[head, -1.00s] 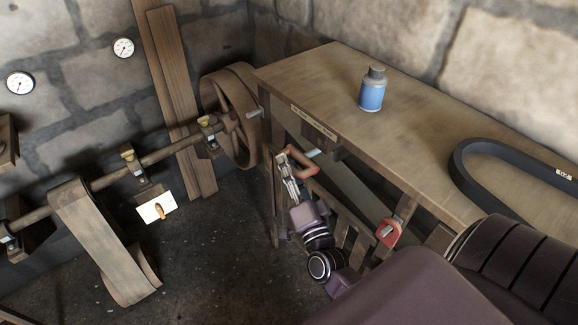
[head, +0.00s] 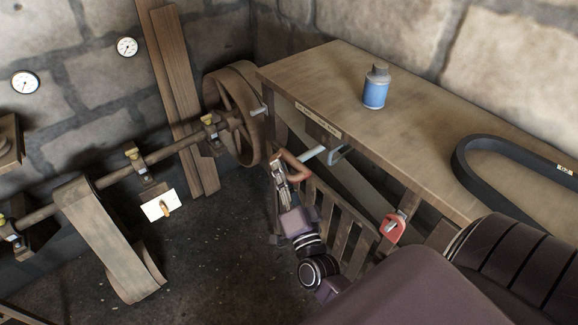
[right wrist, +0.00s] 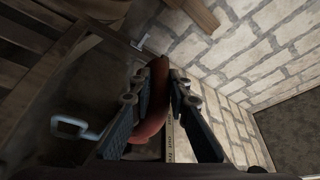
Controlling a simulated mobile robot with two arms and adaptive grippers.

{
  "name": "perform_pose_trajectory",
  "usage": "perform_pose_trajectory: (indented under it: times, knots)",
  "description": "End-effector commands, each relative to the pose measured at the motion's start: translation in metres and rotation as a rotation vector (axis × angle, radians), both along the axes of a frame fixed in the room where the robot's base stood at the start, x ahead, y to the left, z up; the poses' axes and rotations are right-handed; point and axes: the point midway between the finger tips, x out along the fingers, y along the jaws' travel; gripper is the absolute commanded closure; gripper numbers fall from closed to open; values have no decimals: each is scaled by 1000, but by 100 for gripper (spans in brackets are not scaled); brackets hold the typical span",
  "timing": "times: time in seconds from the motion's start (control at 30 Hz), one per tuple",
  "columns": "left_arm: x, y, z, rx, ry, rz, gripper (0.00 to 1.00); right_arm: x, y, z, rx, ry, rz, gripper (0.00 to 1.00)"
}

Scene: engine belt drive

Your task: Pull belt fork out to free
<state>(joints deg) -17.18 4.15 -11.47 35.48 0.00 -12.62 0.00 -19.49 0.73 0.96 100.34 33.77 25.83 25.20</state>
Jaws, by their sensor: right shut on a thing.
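The belt fork's reddish-brown loop handle (head: 294,166) is at the bench's front left, just below the top. It also shows in the right wrist view (right wrist: 152,110), between the two fingers. A pale grey rod (head: 313,154) runs from the handle toward the bench's underside. A grey bent loop (head: 337,155) shows beside the rod's far end; I cannot tell if it is joined to it. My right gripper (head: 283,167) is shut on the handle, also in the right wrist view (right wrist: 161,80). My left gripper is not in view.
The wooden bench (head: 330,80) carries a blue can (head: 376,88) and a dark belt (head: 470,145). A second red handle (head: 394,229) hangs at its front. A large pulley wheel (head: 235,110) on a shaft stands close left of the bench.

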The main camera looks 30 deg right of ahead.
Motion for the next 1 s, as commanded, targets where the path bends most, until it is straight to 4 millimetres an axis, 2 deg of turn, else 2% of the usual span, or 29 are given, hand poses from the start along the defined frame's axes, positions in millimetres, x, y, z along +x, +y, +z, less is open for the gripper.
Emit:
perform_pose_trajectory:
  times: [0.03, 0.2, 0.33, 0.57, 0.6, 0.73, 1.0]
  knots:
    - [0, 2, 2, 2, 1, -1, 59, -1, 16, -4, 7, 13, 9, 100]
    - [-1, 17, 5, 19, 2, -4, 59, -4, 45, -4, 4, 12, 8, 100]
    - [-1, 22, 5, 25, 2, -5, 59, -4, 53, -4, 2, 12, 10, 100]
    - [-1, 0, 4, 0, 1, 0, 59, -4, 52, -4, 2, 13, 11, 100]
    - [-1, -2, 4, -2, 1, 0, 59, -4, 52, -5, 2, 13, 11, 82]
    - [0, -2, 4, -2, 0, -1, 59, -4, 52, -4, 1, 11, 10, 67]
    - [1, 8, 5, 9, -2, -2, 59, -4, 50, -3, 1, 8, 7, 66]
